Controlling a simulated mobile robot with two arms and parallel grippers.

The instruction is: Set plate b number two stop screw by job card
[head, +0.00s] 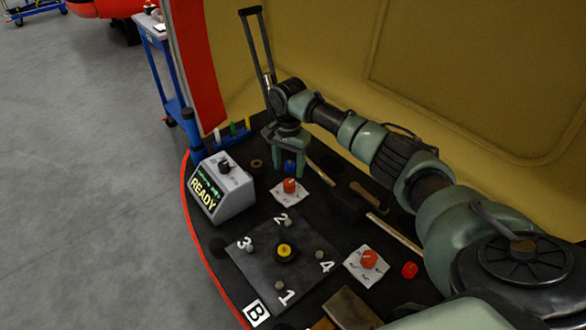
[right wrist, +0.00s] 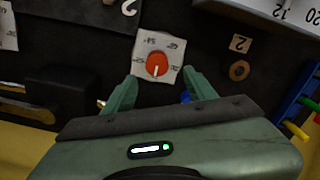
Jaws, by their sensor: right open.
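Plate B (head: 262,268) is a dark square plate with white numbers 1 to 4, a small grey knob-like screw by each, and a yellow-topped knob (head: 285,251) in its middle. The number two screw (head: 288,222) sits at its far corner; a plate corner (right wrist: 85,12) shows in the right wrist view. My right gripper (head: 289,172) is open and empty, fingers pointing down, behind a white dial card with a red knob (head: 290,186). In the right wrist view this red knob (right wrist: 157,64) lies just beyond my right fingertips (right wrist: 160,80). My left gripper is out of view. I cannot identify a job card.
A grey box reading READY (head: 222,187) stands left of the gripper. A second red-knob dial (head: 368,259) and a red cap (head: 409,270) lie right of the plate. The yellow wall (head: 350,60) rises behind.

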